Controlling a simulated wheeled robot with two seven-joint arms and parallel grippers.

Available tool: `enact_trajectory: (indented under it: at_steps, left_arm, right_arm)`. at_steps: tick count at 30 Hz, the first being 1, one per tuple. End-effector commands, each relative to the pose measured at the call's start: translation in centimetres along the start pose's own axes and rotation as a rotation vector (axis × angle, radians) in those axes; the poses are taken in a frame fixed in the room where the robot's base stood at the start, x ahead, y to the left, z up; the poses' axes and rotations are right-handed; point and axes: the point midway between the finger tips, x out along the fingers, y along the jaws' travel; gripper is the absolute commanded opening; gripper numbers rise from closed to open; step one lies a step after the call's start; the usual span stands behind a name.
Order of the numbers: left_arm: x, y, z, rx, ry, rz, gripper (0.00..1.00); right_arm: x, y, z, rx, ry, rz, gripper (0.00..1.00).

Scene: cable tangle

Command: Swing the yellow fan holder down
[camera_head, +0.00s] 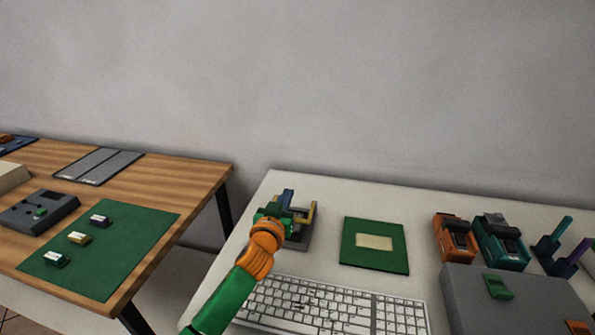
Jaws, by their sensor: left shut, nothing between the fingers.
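The yellow fan holder (312,212) stands up at the right side of a small grey base (302,239) near the back left of the white table. A blue upright piece (287,196) stands at the left of the same base. My left gripper (287,213) is shut and empty at this base, just left of the yellow holder. It hides part of the base and the lower part of the blue piece. I cannot tell whether its fingertips touch the holder. My right gripper is not in view.
A keyboard (306,305) lies in front of the base. A green board (373,257) with a cream patch lies to the right. Orange (455,237) and teal (501,242) devices stand farther right, behind a grey box (525,308). A wooden table (190,178) is at left.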

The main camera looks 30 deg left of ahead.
Motion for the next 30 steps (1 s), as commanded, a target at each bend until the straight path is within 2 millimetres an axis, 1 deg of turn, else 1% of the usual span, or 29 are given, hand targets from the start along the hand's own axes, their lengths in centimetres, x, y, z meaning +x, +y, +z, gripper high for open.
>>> enact_trajectory:
  at_steps: [6,23,26,30]
  left_arm:
    - [-0.3,0.0,0.4,0.001,0.0,0.0,0.0]
    - [-0.4,0.0,0.5,0.001,-0.001,0.001,0.0]
    - [-1.0,0.1,0.6,0.0,-0.002,0.001,0.0]
    - [-3.2,0.1,0.6,0.0,-0.002,0.002,0.0]
  right_arm:
    - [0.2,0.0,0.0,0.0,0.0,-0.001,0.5]
    - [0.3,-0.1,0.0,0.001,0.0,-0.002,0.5]
    - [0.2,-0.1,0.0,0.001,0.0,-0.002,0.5]
    - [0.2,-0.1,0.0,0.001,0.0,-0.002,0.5]
